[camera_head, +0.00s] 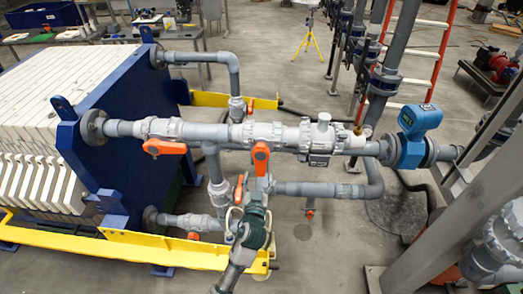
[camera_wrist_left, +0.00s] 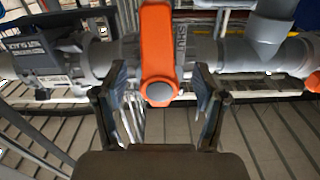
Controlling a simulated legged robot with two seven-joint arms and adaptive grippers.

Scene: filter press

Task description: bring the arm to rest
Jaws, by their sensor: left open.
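My left gripper (camera_head: 256,192) is low in the middle of the head view, below an orange valve handle (camera_head: 261,157) on the upper grey pipe. In the left wrist view my left gripper (camera_wrist_left: 159,72) is open, with one finger on each side of the orange handle's rounded end (camera_wrist_left: 157,50). Gaps show between the fingers and the handle in that view. I cannot tell how far the handle reaches in depth between the fingers. The handle hangs downward from the pipe in the head view. My right gripper is not in view.
The grey upper pipe (camera_head: 215,131) runs from the blue press plate (camera_head: 110,115) to a blue flow meter (camera_head: 418,120). Another orange handle (camera_head: 165,147) lies along it at left. A yellow rail (camera_head: 170,252) crosses low left. Bare floor (camera_head: 320,250) lies to the right.

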